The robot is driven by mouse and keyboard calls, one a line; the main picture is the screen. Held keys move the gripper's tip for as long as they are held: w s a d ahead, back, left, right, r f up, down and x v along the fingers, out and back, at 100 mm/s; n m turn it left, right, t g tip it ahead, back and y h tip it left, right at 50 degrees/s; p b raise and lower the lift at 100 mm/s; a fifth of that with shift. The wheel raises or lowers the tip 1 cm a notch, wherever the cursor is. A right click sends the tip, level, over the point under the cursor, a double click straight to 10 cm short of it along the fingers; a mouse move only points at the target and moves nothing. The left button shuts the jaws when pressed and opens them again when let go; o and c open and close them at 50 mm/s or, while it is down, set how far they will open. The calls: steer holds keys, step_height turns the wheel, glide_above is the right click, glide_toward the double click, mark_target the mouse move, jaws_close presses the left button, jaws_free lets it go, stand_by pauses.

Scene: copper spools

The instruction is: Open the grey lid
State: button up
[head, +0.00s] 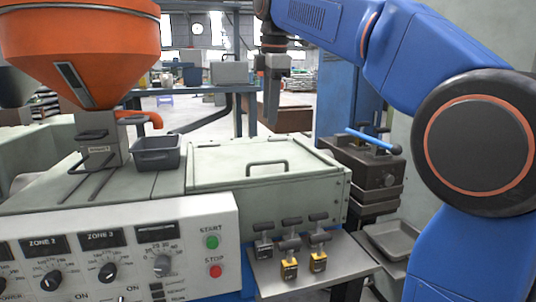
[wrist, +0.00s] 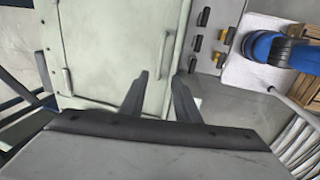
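The grey lid (head: 225,160) is a pale grey-green panel lying flat and closed on top of the machine, in the middle of the head view. A dark bar handle (head: 268,164) stands on it towards the front. In the wrist view the lid (wrist: 110,45) and its handle (wrist: 166,60) also show, with the handle ahead of the fingertips. My gripper (head: 272,112) points down above and behind the handle in the head view and appears apart from it. In the wrist view my gripper (wrist: 160,74) has its two fingers spread with nothing between them.
A front shelf (head: 345,262) holds several small black and yellow handled pieces. A dark bin (head: 157,155) and an orange hopper (head: 80,45) stand left of the lid. A dark box with a blue handle (head: 372,138) stands right. A control panel (head: 120,255) is in front.

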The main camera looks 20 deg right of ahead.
mark_target(267, 162)
steer(key=f, duration=0.4)
steer(key=w+f, duration=0.1)
steer(key=f, duration=0.3)
steer(key=w+f, duration=0.1)
steer(key=f, duration=0.4)
steer(key=shift+w, duration=0.25)
jaws_close()
